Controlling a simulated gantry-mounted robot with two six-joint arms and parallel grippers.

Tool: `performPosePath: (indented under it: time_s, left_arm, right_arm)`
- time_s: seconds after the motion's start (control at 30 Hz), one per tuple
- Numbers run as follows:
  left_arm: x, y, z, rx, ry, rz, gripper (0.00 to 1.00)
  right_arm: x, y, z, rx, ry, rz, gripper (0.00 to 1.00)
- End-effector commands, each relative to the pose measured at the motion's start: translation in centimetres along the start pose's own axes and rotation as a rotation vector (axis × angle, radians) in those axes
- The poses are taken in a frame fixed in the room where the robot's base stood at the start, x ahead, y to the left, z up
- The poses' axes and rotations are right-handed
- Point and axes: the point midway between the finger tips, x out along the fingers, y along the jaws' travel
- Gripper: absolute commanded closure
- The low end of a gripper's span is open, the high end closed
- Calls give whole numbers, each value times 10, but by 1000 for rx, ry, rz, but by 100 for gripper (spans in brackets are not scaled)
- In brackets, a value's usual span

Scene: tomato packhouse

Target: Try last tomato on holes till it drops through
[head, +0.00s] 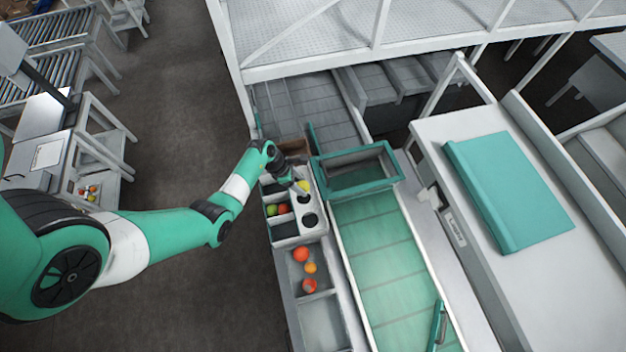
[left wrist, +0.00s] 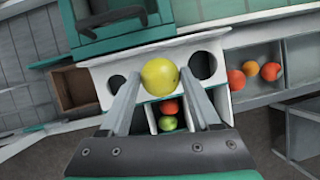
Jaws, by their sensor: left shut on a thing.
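A yellow tomato (left wrist: 160,77) is between the fingertips of my left gripper (left wrist: 160,84), which is shut on it. It also shows in the head view (head: 304,187), partly behind the gripper. The white board with holes (left wrist: 222,40) is under it. One round dark hole (left wrist: 117,85) shows left of the tomato and another hole (left wrist: 203,65) right of it. The tomato covers the board between them; whether it touches the board I cannot tell. A red tomato (left wrist: 170,107) and a green tomato (left wrist: 168,123) lie in a compartment below the board. My right gripper is out of view.
A tray (head: 322,318) beside the board holds an orange-red tomato (head: 300,254), a smaller orange one (head: 310,268) and another red one (head: 309,286). A green-rimmed box (head: 388,182) and a green conveyor belt (head: 378,243) stand right of the board. A brown box (left wrist: 73,88) is near the board's end.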

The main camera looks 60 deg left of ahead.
Motion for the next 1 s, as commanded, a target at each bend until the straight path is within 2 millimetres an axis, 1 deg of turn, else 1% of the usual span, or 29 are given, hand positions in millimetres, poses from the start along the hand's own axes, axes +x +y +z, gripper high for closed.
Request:
performPosePath:
  time_s: [0.27, 0.67, 0.83, 1.0]
  left_arm:
    - [8, 0, -4, 0, -1, -3, 63]
    - [45, 2, -20, 1, 0, -2, 63]
    - [56, 3, -25, 1, -1, -3, 63]
    - [59, 3, -27, 2, -1, -3, 63]
  right_arm:
    - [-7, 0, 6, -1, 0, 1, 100]
    - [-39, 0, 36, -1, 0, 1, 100]
    - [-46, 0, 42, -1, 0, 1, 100]
    - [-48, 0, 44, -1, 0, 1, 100]
